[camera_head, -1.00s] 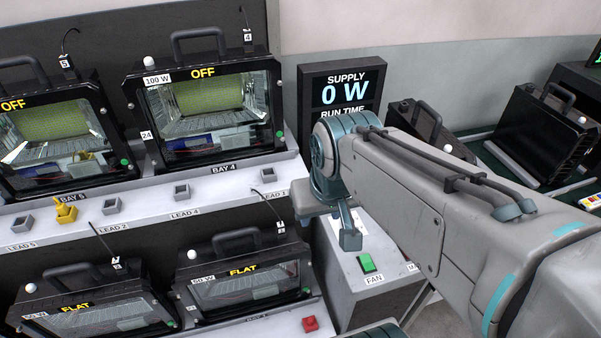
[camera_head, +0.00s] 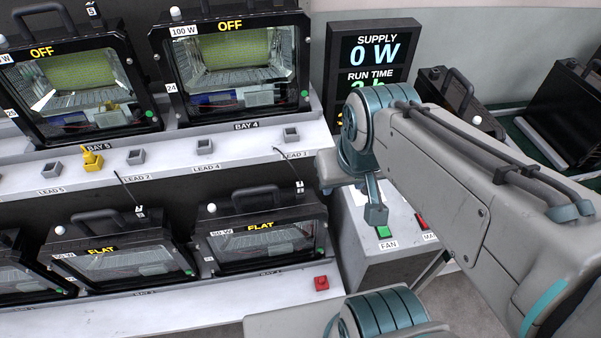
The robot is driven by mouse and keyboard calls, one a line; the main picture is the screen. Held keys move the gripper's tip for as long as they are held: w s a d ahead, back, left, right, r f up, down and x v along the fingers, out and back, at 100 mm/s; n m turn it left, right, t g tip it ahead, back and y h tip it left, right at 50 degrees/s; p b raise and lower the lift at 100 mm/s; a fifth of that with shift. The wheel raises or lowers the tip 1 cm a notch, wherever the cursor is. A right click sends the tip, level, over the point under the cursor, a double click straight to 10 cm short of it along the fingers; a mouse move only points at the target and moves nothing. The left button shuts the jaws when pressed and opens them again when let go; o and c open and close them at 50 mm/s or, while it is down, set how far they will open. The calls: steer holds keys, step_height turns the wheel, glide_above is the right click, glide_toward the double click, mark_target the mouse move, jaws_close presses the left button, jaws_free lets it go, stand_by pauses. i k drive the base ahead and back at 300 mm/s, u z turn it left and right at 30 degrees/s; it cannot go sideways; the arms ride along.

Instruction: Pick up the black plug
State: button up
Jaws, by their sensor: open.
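I cannot make out a black plug in this view. A yellow plug (camera_head: 91,158) stands in one of the grey sockets on the upper shelf, near the LEAD 5 label. A red block (camera_head: 321,283), perhaps a plug or socket, sits at the right end of the lower shelf. Grey sockets (camera_head: 136,156) and (camera_head: 291,134) stand on the upper shelf and look empty. My arm reaches in from the right, and another part of it shows at the bottom edge.
Floodlight housings (camera_head: 237,118) marked OFF stand on the upper shelf (camera_head: 235,150); others (camera_head: 262,198) marked FLAT sit below. Thin black leads rise near the lower ones. A SUPPLY display (camera_head: 374,49) reads 0 W above a green FAN switch (camera_head: 384,232). More black housings (camera_head: 567,112) stand at right.

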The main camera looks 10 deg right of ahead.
mark_target(299, 188)
steer(key=z, duration=0.05)
steer(key=k, duration=0.5)
steer(key=z, duration=1.8)
steer(key=k, duration=0.8)
steer(key=u, duration=1.45)
steer(key=i, duration=1)
